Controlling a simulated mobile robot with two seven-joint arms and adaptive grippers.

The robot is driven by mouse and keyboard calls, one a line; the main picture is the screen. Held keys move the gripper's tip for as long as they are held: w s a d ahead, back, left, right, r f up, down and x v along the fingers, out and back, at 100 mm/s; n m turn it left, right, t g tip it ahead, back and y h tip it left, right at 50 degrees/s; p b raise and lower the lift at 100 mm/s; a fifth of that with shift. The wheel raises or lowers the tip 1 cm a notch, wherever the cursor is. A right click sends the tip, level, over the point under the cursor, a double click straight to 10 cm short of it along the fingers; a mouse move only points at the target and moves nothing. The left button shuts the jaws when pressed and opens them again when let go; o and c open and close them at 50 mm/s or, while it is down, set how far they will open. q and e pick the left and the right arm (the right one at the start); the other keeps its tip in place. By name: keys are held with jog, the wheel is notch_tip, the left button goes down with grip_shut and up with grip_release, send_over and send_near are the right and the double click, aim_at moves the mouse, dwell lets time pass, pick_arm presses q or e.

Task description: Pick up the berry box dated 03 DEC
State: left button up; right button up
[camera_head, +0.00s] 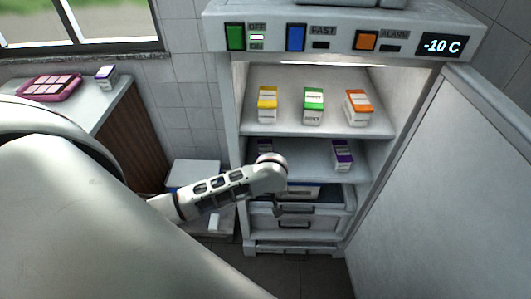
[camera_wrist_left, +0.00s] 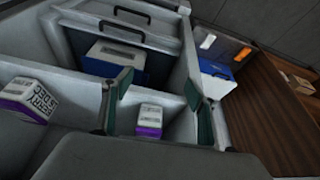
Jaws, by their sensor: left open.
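Two white-and-purple boxes stand on the freezer's second shelf, the left one (camera_head: 265,146) partly behind my left arm and the right one (camera_head: 343,155) clear of it. In the left wrist view, my left gripper (camera_wrist_left: 157,92) is open, with green fingertips on either side of one purple-and-white box (camera_wrist_left: 150,121); I cannot tell whether they touch it. Its date is too small to read. The other box (camera_wrist_left: 30,101), at the left of that view, shows "BERRY" and "DEC"; its day is unclear. My right gripper is not in view.
Yellow (camera_head: 267,104), green (camera_head: 313,106) and orange (camera_head: 357,107) boxes stand on the upper shelf. Drawers (camera_head: 300,218) lie below. The open door (camera_head: 430,180) bounds the right. A pink tray (camera_head: 50,87) and another purple box (camera_head: 106,76) sit on the left counter.

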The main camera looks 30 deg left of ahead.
pick_arm(q)
jog(key=w+a, duration=0.2)
jog(key=w, duration=0.1)
jog(key=w+a, duration=0.5)
jog(key=w, duration=0.1)
jog(key=shift+w+a+f, duration=0.2)
jog(key=shift+w+f, duration=0.15)
jog(key=shift+w, duration=0.05)
jog(key=shift+f, duration=0.1)
jog(key=c, duration=1.4)
